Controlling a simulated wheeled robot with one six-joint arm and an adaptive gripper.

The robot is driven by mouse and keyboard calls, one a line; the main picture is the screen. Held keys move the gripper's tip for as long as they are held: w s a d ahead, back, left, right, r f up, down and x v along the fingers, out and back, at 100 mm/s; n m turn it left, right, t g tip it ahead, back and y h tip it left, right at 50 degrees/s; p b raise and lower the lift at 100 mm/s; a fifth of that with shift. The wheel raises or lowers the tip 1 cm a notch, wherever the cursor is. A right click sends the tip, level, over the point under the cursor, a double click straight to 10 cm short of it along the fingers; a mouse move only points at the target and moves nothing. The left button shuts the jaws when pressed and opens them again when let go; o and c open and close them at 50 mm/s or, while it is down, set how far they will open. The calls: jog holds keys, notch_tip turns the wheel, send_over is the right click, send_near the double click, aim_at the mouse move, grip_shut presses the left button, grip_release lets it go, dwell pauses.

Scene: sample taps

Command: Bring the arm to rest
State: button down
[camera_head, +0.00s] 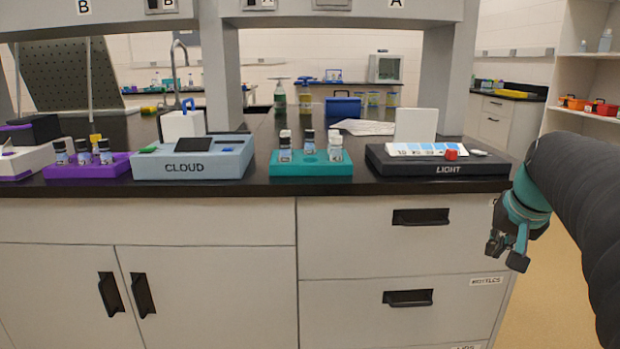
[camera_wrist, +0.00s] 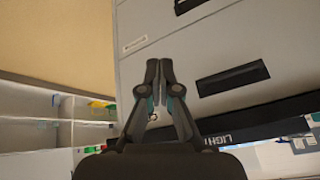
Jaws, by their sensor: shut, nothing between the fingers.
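My gripper (camera_head: 506,254) hangs at the right end of the lab bench, in front of the drawer fronts and below the counter's edge. It points downward and is empty. In the wrist view my gripper (camera_wrist: 158,66) has its two dark fingers together, with nothing between them. My arm comes in from the right side of the head view, dark and thick with a teal wrist part.
On the black counter (camera_head: 400,186) stand the LIGHT box (camera_head: 437,168), a teal rack (camera_head: 311,169) with bottles, the CLOUD box (camera_head: 192,165) and a purple rack (camera_head: 88,170). Drawers with dark handles (camera_head: 408,297) are close to my gripper. Open floor (camera_head: 545,300) lies right of the bench.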

jog(key=s+a+f+n, duration=0.3)
jog(key=s+a+f, duration=0.3)
jog(key=s+a, duration=0.2)
jog(key=s+a+f+n+y, duration=0.1)
jog(key=s+a+f+n, duration=0.2)
jog(key=a, duration=1)
jog(key=s+f, duration=0.3)
jog(key=s, duration=0.2)
jog(key=shift+s, duration=0.4)
jog(key=shift+a, duration=0.1)
